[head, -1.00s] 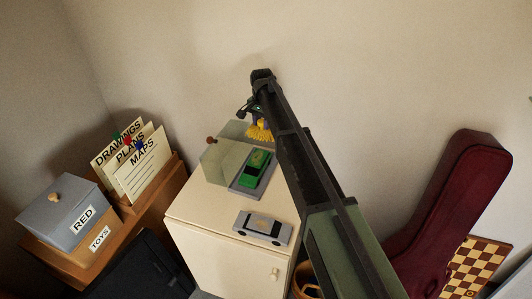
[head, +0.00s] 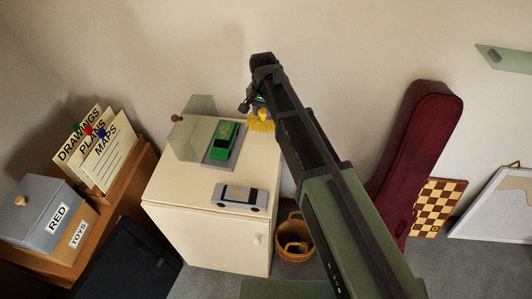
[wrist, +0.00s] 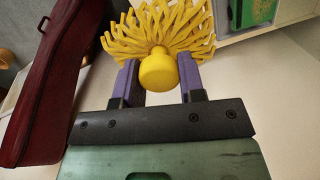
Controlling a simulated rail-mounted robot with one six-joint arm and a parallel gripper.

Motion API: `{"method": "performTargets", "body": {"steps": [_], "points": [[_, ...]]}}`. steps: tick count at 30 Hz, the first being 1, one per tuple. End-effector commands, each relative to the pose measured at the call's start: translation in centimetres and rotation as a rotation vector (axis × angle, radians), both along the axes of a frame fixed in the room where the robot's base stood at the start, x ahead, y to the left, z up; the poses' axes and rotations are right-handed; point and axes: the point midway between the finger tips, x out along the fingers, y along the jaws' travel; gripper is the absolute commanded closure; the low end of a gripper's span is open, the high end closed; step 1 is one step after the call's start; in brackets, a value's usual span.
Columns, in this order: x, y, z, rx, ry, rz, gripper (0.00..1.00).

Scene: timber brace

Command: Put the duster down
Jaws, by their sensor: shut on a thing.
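The duster (wrist: 158,70) is yellow, with a round knob and a fan of strands. My gripper (wrist: 158,82) is shut on it, with a purple finger on each side of the knob. In the head view the yellow strands of the duster (head: 261,122) show below my gripper (head: 258,100), near the back right of the cream cabinet (head: 170,195). My arm hides part of that area. I cannot tell whether the strands touch anything.
On the cabinet are a green toy car (head: 223,137) on a grey base, a clear cover (head: 193,140) and a grey toy car (head: 240,196). A basket (head: 293,240) stands on the floor to the right. A dark red instrument case (head: 420,150) leans on the wall.

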Motion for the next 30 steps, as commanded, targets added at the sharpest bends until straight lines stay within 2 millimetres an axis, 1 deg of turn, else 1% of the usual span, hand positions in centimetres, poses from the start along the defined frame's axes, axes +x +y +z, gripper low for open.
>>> {"method": "performTargets", "body": {"steps": [1, 3, 5, 6, 9, 12, 15, 17, 20, 21, 23, 24, 27, 30], "points": [[0.0, 0.0, -3.5, 0.0, 0.0, 0.0, 0.82], [0.0, 0.0, -6.1, 0.0, 0.0, 0.0, 0.82], [0.0, 0.0, -8.1, 0.0, 0.0, -0.001, 0.82], [0.0, 0.0, -9.5, 0.0, 0.0, -0.001, 0.82], [0.0, 0.0, -12.2, 0.0, 0.0, -0.001, 0.82], [0.0, 0.0, -13.1, 0.0, 0.0, -0.001, 0.82], [0.0, 0.0, -12.8, 0.0, 0.0, -0.001, 0.82], [0.0, 0.0, -13.1, 0.0, 0.0, -0.001, 0.82], [0.0, 0.0, -15.2, 0.0, 0.0, -0.001, 0.82], [0.0, 0.0, -16.2, 0.0, 0.0, -0.001, 0.82], [0.0, 0.0, -17.2, 0.0, 0.0, -0.001, 0.82], [0.0, 0.0, -17.4, 0.0, 0.0, -0.001, 0.82], [0.0, 0.0, -16.9, 0.0, 0.0, -0.001, 0.82], [0.0, 0.0, -16.8, 0.0, 0.0, -0.001, 0.82]]}}
